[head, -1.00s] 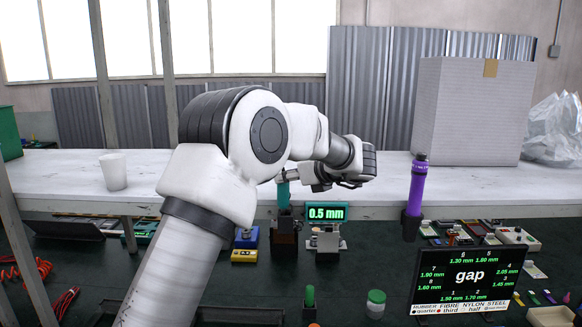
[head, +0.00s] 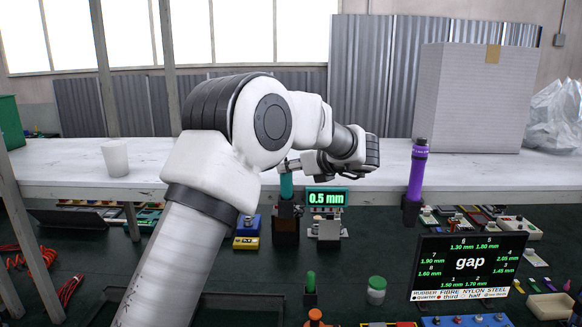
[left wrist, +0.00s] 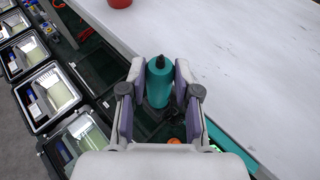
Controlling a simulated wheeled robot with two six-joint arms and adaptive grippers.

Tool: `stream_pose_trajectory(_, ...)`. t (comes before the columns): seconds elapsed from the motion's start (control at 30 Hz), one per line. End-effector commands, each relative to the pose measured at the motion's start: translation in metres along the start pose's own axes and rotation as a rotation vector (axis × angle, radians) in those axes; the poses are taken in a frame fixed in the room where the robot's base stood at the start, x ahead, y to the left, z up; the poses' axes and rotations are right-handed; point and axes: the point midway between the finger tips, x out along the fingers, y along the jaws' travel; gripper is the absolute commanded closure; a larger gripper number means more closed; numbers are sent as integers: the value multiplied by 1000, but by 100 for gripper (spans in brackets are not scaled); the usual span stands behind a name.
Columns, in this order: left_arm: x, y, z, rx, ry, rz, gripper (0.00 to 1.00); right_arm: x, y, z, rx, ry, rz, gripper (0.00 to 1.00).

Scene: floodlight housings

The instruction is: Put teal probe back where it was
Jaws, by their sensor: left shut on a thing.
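The teal probe (head: 286,185) stands upright with its lower end at a dark brown holder block (head: 286,222). In the left wrist view the teal probe (left wrist: 158,82) is between the two finger pads. My left gripper (head: 287,168) is shut on the upper part of the probe; it also shows in the left wrist view (left wrist: 156,85). Whether the probe is fully seated in the holder cannot be told. My right gripper is not in view.
A display reading 0.5 mm (head: 327,198) stands just right of the holder. A purple probe (head: 417,172) stands in a dark holder further right. A gap screen (head: 470,265), a green-capped jar (head: 376,290) and a white cup (head: 115,158) are nearby. Floodlight housings (left wrist: 53,92) line the left wrist view.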

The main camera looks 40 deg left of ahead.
Motion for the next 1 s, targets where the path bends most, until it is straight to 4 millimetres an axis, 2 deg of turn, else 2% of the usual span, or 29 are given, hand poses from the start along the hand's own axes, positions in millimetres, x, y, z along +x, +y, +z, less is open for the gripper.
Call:
stream_pose_trajectory(0.17, 1, 0, -3, -1, 0, 0, 100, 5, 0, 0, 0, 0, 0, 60)
stream_pose_trajectory(0.2, 1, 0, -2, -1, 0, 0, 58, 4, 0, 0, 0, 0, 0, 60)
stream_pose_trajectory(0.27, 1, 0, -2, -1, 0, 0, 39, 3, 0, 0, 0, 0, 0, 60)
stream_pose_trajectory(0.57, 0, 0, -2, 0, 0, 0, 39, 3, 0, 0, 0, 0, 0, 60)
stream_pose_trajectory(0.67, -7, 0, -2, 0, -1, -1, 39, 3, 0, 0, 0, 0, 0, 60)
stream_pose_trajectory(0.77, -25, -1, -2, -1, -3, -3, 39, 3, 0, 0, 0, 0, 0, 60)
stream_pose_trajectory(1.0, -87, -1, -2, -1, -5, -3, 39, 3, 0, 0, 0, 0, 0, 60)
